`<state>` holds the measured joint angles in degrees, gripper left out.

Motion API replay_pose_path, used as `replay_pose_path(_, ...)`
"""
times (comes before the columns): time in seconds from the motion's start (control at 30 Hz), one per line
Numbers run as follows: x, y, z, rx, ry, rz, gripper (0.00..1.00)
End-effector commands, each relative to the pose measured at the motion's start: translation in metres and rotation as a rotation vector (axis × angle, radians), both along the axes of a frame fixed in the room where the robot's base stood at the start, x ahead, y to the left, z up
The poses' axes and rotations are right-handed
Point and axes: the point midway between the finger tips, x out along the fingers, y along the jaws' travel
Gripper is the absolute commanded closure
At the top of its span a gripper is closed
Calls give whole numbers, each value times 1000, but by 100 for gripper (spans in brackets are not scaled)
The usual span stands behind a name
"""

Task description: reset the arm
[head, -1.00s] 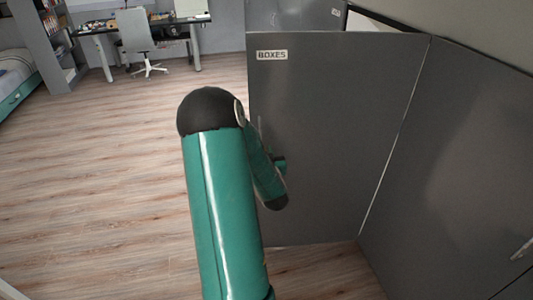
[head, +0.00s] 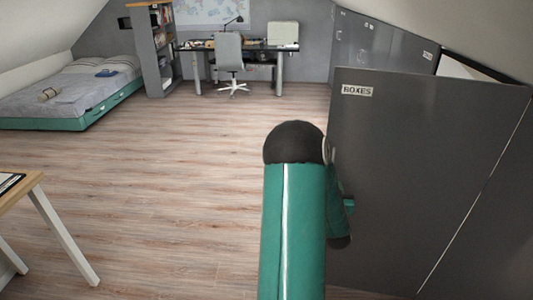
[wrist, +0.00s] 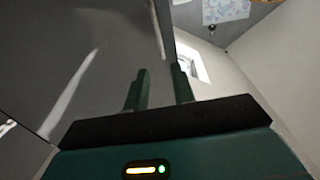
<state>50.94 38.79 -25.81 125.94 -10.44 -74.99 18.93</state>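My green arm with its black joint rises in the middle of the head view and folds down on its right side, in front of the grey cabinet door (head: 415,170) labelled BOXES. In the head view my gripper is mostly hidden behind the arm. In the wrist view my gripper (wrist: 160,88) shows two green fingers standing apart with nothing between them. A grey panel fills the left of the wrist view, and a pale wall with a small window (wrist: 190,62) lies to the right.
The grey door stands close on the right. Open wooden floor (head: 170,170) lies to the left and ahead. A table (head: 40,200) is at the near left, a bed (head: 75,90) at the far left. A desk (head: 260,46) with an office chair (head: 230,55) stands at the back.

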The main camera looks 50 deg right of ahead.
Motion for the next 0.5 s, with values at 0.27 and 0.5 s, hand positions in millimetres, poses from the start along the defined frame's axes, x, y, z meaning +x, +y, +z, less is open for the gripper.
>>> replay_pose_path(0.27, 6, 1, 3, 5, -1, 4, 75)
replay_pose_path(0.5, 77, 38, 38, 121, 26, 62, 75)
